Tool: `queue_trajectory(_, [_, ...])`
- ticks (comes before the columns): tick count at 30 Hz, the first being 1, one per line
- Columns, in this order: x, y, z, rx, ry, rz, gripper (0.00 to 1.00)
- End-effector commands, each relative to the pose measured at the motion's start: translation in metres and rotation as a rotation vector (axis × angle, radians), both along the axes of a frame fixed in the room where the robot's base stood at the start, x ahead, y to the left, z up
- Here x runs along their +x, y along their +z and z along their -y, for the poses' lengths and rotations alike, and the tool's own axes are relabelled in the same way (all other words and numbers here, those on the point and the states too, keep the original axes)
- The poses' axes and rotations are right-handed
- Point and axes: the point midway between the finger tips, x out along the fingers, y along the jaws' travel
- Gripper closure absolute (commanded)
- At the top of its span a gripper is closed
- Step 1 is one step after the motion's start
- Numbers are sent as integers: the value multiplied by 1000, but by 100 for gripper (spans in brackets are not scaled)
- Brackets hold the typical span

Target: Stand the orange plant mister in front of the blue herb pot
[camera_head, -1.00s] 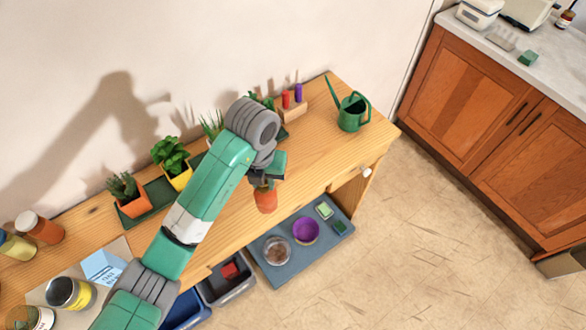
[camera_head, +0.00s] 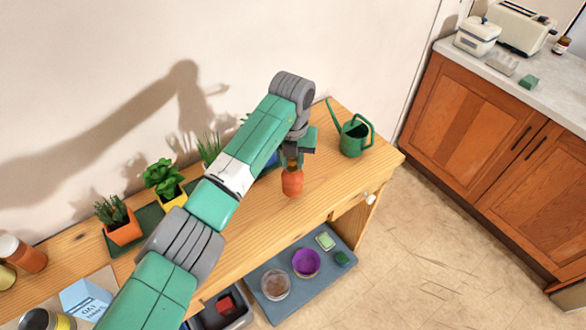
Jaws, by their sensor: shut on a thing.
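My gripper (camera_head: 292,163) is shut on the orange plant mister (camera_head: 292,183), holding it by its darker top. The mister hangs roughly upright over the front part of the wooden bench; I cannot tell whether its base touches the wood. A small patch of the blue herb pot (camera_head: 272,159) shows just left of my gripper and behind the mister. My arm hides most of that pot and its plant.
An orange pot (camera_head: 124,231) and a yellow pot (camera_head: 172,199) stand left on a green tray (camera_head: 149,217). A green watering can (camera_head: 354,138) stands right of my gripper. The bench top (camera_head: 245,215) is clear in front. A lower shelf (camera_head: 267,277) holds bowls.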

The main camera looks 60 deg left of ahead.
Motion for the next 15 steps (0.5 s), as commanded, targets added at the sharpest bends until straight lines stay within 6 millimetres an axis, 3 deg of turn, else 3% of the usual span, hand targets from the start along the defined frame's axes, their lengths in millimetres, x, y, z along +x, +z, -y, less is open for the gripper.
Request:
queue_trajectory(7, [3,-3,-3,0,0,0,100])
queue_trajectory(12, [3,-30,-3,-2,1,-1,100])
queue_trajectory(15, [3,-36,-3,0,0,0,100])
